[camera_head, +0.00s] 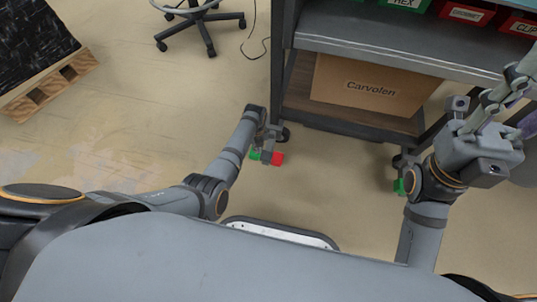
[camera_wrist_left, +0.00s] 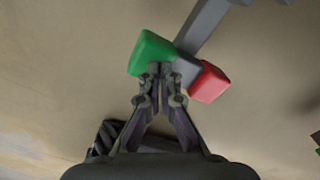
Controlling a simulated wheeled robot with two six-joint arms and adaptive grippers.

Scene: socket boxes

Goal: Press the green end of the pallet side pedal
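The pedal on the pallet side sits low by the cart's left front caster. Its green end (camera_head: 254,155) and red end (camera_head: 277,158) show in the head view, partly behind my left gripper (camera_head: 267,143). In the left wrist view, the green end (camera_wrist_left: 152,53) is at the left and the red end (camera_wrist_left: 209,82) at the right of a grey bar. My left gripper (camera_wrist_left: 161,70) has its fingertips together, at the lower edge of the green end. I cannot tell whether they touch it. My right gripper (camera_head: 513,88) is raised at the right, beside the cart.
The grey cart (camera_head: 370,48) holds a Carvolen box (camera_head: 370,86) and labelled bins. Another green pedal end (camera_head: 399,187) shows below my right arm. A wooden pallet (camera_head: 45,85) with a dark load stands at the upper left.

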